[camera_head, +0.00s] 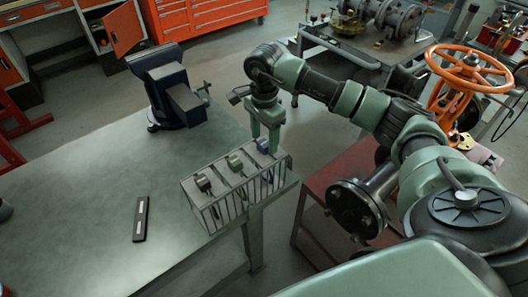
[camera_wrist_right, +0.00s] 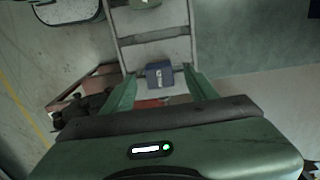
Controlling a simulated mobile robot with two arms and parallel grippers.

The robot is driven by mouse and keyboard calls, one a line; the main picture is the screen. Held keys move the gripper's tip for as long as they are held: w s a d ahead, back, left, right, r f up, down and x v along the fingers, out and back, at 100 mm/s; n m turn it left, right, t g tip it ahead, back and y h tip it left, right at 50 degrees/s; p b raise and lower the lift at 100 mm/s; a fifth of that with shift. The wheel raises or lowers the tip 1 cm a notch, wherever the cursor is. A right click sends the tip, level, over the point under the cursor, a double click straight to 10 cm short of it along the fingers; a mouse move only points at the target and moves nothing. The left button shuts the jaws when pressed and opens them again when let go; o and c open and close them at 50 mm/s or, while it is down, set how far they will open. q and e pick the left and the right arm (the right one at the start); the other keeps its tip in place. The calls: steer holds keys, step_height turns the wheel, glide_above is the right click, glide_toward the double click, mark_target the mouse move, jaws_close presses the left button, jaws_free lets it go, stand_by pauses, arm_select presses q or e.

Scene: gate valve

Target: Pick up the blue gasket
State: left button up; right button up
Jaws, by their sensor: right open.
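The blue gasket (camera_head: 264,146) sits at the right end of a slotted metal rack (camera_head: 246,199) at the table's edge. In the right wrist view it shows as a small blue block (camera_wrist_right: 159,76) with a pale mark. My right gripper (camera_head: 267,140) points down over that end of the rack. Its two green fingers (camera_wrist_right: 160,72) are open, one to each side of the blue gasket, with gaps visible in the wrist view. Whether the fingertips are down at its height is hard to tell. My left gripper is not in view.
A green piece (camera_head: 235,162) and a dark piece (camera_head: 203,183) sit in the same rack. A dark blue vise (camera_head: 178,97) stands behind on the grey table (camera_head: 85,215). A black bar (camera_head: 141,219) lies at left. An orange handwheel (camera_head: 468,68) is at right.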

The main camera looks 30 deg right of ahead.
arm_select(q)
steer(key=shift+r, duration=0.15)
arm_select(e)
steer(key=shift+f, duration=0.5)
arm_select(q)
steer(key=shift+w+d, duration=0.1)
arm_select(e)
steer(key=shift+c, duration=0.4)
jaws_close()
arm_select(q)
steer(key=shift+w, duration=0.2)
arm_select(e)
steer(key=shift+r, duration=0.1)
